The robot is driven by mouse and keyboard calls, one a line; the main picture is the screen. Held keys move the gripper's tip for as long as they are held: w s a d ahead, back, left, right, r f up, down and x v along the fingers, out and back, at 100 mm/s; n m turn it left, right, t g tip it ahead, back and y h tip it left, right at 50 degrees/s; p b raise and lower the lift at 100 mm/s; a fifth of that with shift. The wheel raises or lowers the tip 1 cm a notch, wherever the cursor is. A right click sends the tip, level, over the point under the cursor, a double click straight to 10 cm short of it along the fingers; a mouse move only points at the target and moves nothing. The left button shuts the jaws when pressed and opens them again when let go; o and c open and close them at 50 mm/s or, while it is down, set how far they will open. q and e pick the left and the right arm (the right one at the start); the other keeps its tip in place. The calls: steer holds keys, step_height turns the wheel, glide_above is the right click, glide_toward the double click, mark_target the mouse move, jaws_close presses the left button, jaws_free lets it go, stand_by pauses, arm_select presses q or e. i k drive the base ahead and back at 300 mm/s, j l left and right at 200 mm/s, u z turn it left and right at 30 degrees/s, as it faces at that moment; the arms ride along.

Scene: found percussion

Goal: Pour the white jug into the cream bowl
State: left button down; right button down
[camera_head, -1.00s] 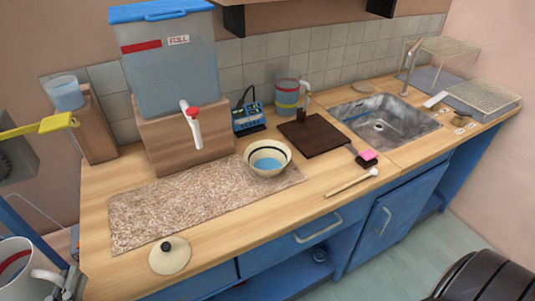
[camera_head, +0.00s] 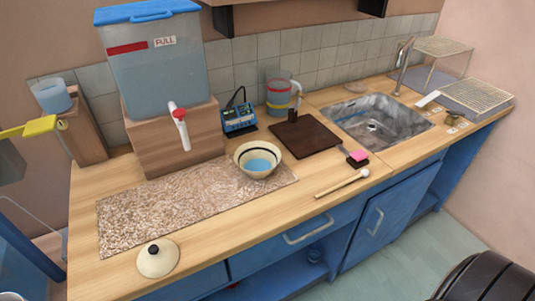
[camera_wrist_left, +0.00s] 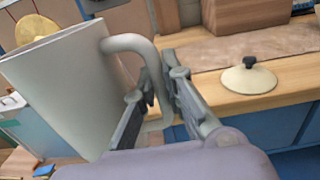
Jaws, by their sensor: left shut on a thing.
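The white jug (camera_wrist_left: 75,90) is large in the left wrist view, tilted in the picture; its contents are hidden. My left gripper (camera_wrist_left: 155,87) is shut on its grey-white handle (camera_wrist_left: 150,55). In the head view only a sliver of the jug (camera_head: 10,296) shows at the bottom left corner. The cream bowl (camera_head: 256,174) stands upright on the speckled mat, with a dark band inside and blue liquid in it. The jug is well to the left of the bowl and apart from it. My right gripper is not in view.
The mat (camera_head: 150,215) lies on the wooden counter. A round lid with a black knob (camera_head: 158,262) is at the front edge. A water tank (camera_head: 155,75) with a tap (camera_head: 180,125) stands behind the mat. A dark board (camera_head: 305,138), mallet (camera_head: 340,184) and sink (camera_head: 375,125) are right.

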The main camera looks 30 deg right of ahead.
mark_target(257, 159)
steer(key=l+z, duration=0.3)
steer(key=l, duration=0.45)
steer(key=l+z, duration=0.25)
steer(key=l, duration=0.55)
